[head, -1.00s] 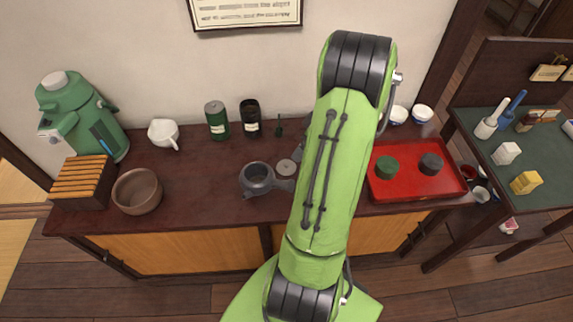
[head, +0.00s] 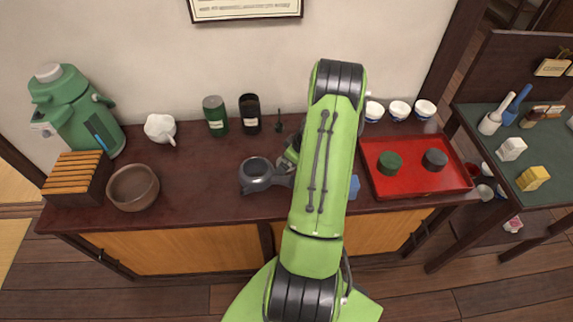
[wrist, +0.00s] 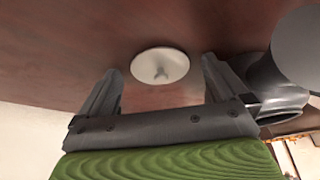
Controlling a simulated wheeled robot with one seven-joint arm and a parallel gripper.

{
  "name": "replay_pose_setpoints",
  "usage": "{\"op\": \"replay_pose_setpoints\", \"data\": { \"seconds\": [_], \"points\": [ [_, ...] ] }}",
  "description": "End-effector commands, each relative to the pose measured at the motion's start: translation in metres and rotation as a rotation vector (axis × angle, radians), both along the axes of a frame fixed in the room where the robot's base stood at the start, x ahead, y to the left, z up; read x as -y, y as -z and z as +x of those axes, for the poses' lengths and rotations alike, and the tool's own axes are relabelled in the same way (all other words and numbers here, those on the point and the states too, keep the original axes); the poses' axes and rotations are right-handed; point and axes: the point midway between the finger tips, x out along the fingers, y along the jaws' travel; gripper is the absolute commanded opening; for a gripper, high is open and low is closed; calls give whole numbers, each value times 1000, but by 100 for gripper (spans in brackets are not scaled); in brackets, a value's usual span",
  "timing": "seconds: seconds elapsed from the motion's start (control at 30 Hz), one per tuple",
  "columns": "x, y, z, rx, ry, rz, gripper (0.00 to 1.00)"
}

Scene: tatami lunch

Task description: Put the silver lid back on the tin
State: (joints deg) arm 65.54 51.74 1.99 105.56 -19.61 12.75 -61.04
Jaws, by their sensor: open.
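A round pale silver lid (wrist: 165,62) with a small knob lies on the dark wooden counter in the wrist view. In the head view my arm hides it. My gripper (wrist: 160,72) is open, its two fingers to either side of the lid in the picture, with nothing held. I cannot tell how high the fingers are above it. In the head view only part of the gripper shows beside the arm. A black tin (head: 250,114) with a dark top, apparently uncovered, stands at the back near the wall. A green tin (head: 215,117) with a greyish top stands left of it.
A grey teapot (head: 256,174) stands close left of my gripper and also shows in the wrist view (wrist: 268,88). A red tray (head: 410,182) holds two dark round objects to the right. A white pitcher (head: 160,128) and brown bowl (head: 133,187) stand left.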

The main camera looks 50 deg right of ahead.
Motion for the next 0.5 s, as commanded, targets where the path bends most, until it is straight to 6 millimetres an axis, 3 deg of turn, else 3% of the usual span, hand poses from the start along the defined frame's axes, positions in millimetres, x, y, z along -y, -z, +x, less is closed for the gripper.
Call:
{"op": "replay_pose_setpoints", "data": {
  "seconds": [0.1, 0.5],
  "points": [
    [0, 0, 0, -1, 0, 1, 100],
    [0, -1, -1, -1, 0, 1, 39]
  ]
}}
